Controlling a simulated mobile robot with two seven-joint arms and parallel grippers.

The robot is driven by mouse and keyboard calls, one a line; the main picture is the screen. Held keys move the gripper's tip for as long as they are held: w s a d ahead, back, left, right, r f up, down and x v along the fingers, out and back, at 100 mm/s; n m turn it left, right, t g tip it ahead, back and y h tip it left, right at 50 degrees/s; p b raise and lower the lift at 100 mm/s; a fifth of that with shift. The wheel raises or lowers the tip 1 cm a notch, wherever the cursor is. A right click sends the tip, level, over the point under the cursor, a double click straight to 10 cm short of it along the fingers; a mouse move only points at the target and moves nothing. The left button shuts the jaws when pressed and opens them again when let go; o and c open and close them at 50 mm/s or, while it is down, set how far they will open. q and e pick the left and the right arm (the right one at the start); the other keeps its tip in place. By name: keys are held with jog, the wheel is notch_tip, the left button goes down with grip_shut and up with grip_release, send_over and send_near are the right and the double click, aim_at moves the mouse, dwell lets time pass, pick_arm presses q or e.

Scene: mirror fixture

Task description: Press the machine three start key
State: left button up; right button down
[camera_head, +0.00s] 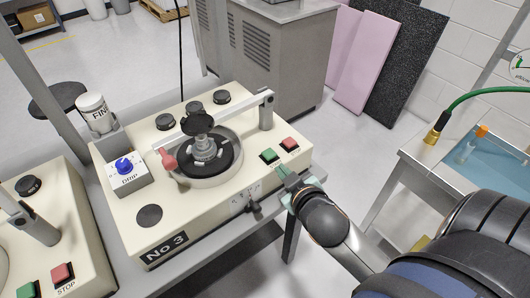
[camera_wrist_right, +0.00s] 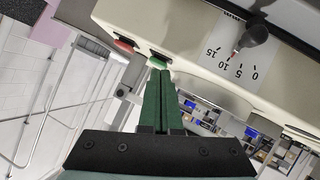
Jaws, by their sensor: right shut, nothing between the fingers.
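The cream machine marked No 3 (camera_head: 205,222) stands on a bench in the middle of the head view. Its green key (camera_head: 268,156) is on the right part of the top, beside a red key (camera_head: 289,144). My right gripper (camera_head: 283,171) is shut and empty, its green fingertips just in front of the green key. In the right wrist view, the closed fingers (camera_wrist_right: 160,75) end right at the green key (camera_wrist_right: 158,61), with the red key (camera_wrist_right: 123,44) to the left. I cannot tell whether they touch. My left gripper is not in view.
The machine carries a round lapping plate (camera_head: 186,173), a swing arm (camera_head: 243,108) and a blue drip knob (camera_head: 124,165). A dial lever (camera_wrist_right: 256,30) projects from its front. Another machine (camera_head: 70,225) stands at left. A metal table with a blue tray (camera_head: 478,153) is at right.

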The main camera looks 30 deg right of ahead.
jog(key=w+a+r+n+t+y, duration=0.1)
jog(key=w+r+n+t, duration=0.3)
jog(key=r, duration=0.6)
jog(key=w+a+r+n+t+y, duration=0.15)
jog(key=r+t, duration=0.35)
jog(key=r, duration=0.5)
jog(key=s+a+r+n+g+y, duration=0.25)
jog(key=a+n+g+y, duration=0.45)
jog(key=a+n+y, duration=0.85)
jog(key=w+d+f+n+g+h, duration=0.2)
jog(key=d+f+n+g+h, duration=0.2)
jog(key=d+f+n, duration=0.3)
jog(key=w+d+f+h, duration=0.1)
jog(key=d+f+h, duration=0.1)
jog(key=d+h, duration=0.2)
jog(key=w+d+f+m+g+h, duration=0.1)
jog(key=d+f+h, duration=0.2)
jog(key=d, duration=0.6)
jog(key=shift+w+h, duration=0.25)
jog(key=shift+h, duration=0.95)
